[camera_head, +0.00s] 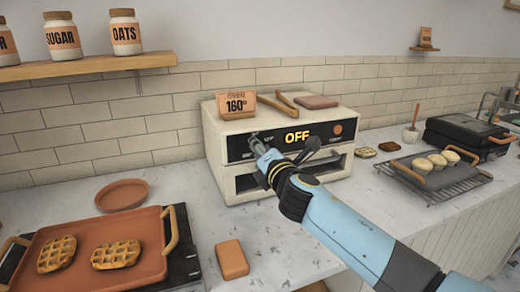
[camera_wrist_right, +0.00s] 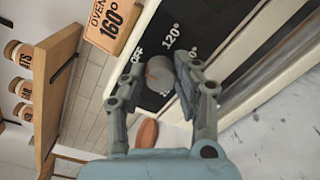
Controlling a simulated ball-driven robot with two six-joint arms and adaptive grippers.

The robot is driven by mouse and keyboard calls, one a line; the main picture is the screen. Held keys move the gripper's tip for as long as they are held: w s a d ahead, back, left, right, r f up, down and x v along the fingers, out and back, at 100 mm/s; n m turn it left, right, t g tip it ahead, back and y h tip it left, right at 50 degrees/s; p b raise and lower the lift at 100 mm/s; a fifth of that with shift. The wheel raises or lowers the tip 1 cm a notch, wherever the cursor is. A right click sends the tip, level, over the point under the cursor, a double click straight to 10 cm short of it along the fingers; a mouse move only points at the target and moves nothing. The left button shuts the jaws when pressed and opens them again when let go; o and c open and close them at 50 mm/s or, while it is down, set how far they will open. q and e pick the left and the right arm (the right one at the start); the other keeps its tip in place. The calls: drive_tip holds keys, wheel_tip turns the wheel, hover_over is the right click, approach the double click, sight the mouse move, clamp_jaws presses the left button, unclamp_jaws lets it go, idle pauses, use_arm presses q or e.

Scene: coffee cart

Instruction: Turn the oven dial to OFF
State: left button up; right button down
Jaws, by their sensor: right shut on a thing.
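The cream oven (camera_head: 218,145) stands on the counter, and its black front panel has a display (camera_head: 297,137) lit with OFF. In the right wrist view the round grey dial (camera_wrist_right: 160,74) sits on the black panel (camera_wrist_right: 196,22), ringed by white marks including OFF and 120°. A small brownish mark shows on the dial's face; I cannot tell exactly which marking it points at. My left gripper is not in view.
On the oven top are a 160° sign (camera_head: 237,104), wooden tongs (camera_head: 290,104) and a reddish-brown block (camera_head: 316,102). A waffle tray (camera_head: 105,265), a round dish (camera_head: 122,195) and a brown block (camera_head: 231,259) lie left. A bun tray (camera_head: 440,182) is right.

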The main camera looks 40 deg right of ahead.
drive_tip(key=c, duration=1)
unclamp_jaws()
drive_tip(key=v, duration=1.2)
